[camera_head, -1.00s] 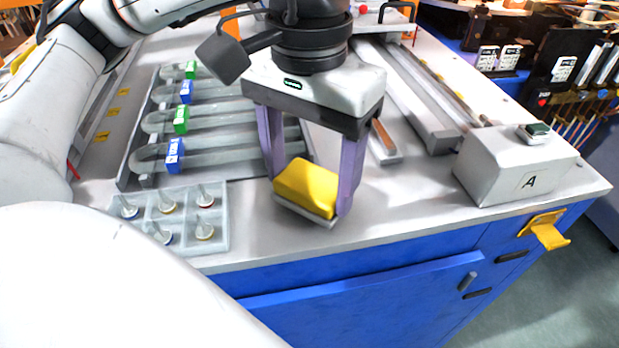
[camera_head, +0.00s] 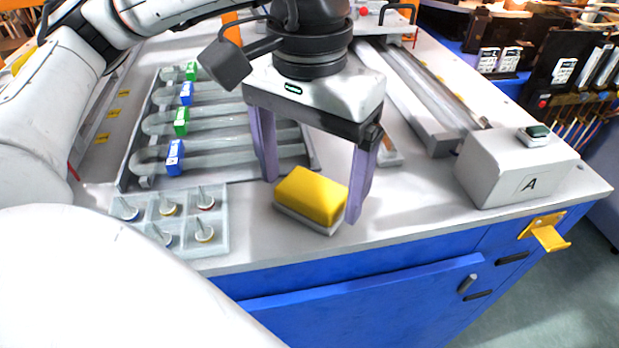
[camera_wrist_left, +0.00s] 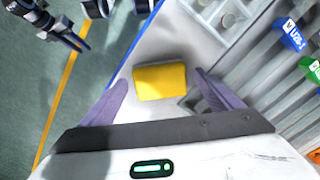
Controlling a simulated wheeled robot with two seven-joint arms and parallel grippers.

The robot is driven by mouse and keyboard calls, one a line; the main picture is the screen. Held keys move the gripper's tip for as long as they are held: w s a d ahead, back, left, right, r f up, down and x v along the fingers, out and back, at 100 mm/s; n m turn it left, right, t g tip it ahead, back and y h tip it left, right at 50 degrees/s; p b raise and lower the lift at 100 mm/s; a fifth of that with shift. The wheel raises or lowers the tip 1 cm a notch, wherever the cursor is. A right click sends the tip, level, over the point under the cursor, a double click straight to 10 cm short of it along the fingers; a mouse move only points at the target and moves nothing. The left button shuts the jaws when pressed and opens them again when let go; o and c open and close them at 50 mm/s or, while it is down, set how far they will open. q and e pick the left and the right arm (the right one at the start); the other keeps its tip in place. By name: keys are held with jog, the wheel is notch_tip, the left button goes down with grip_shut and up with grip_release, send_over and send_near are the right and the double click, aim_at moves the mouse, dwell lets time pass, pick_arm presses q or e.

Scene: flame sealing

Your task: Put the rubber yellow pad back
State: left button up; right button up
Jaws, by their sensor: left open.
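The yellow rubber pad (camera_head: 312,194) has a grey-white base and sits on the white worktop near its front edge, left of the white box marked A. My left gripper (camera_head: 314,200) is above it with its two purple fingers open, one on each side of the pad. In the head view a gap shows between the pad and the left finger; the right finger is close to the pad's right end. In the left wrist view the pad (camera_wrist_left: 160,82) lies between the spread fingers, with room on both sides.
A grey tray of small nozzle-like parts (camera_head: 218,235) stands left of the pad. Behind it is a rack (camera_head: 140,170) with blue and green labelled blocks. The white box marked A (camera_head: 500,170) stands at the right. The worktop's blue front (camera_head: 400,290) drops off close by.

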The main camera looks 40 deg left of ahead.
aim_at(309, 192)
pick_arm(q)
notch_tip(309, 192, up, 11)
jog(key=p, duration=0.2)
jog(key=shift+r, duration=0.15)
